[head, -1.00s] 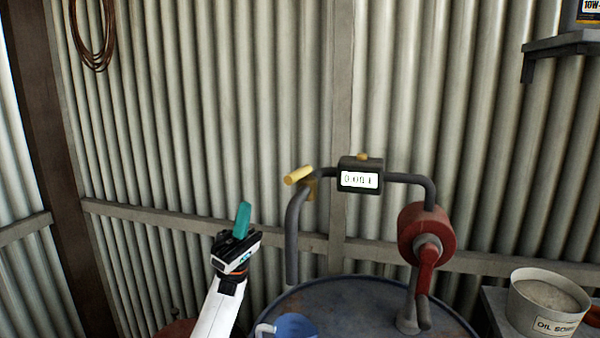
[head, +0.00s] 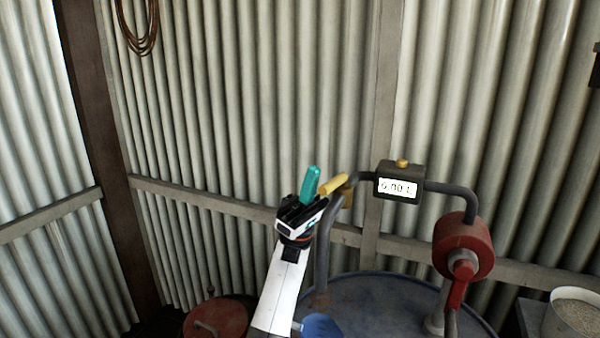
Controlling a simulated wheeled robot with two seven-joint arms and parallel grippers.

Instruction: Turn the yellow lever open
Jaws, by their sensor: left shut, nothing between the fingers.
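The yellow lever (head: 334,184) sits at the bend of the dark spout pipe, tilted with its near end down to the left. A small brass-coloured valve body (head: 347,200) shows under it. My left gripper (head: 311,182) is shut and empty, its teal fingers pointing up just left of the lever's near end. In the picture the fingers nearly meet the lever; I cannot tell whether they touch. My right gripper is not in view.
A meter (head: 399,181) with a display is on the pipe, right of the lever. A red pump (head: 463,247) stands on the blue drum (head: 385,290). A blue object (head: 322,326) and a red lid (head: 216,318) are low in front. The corrugated wall is close behind.

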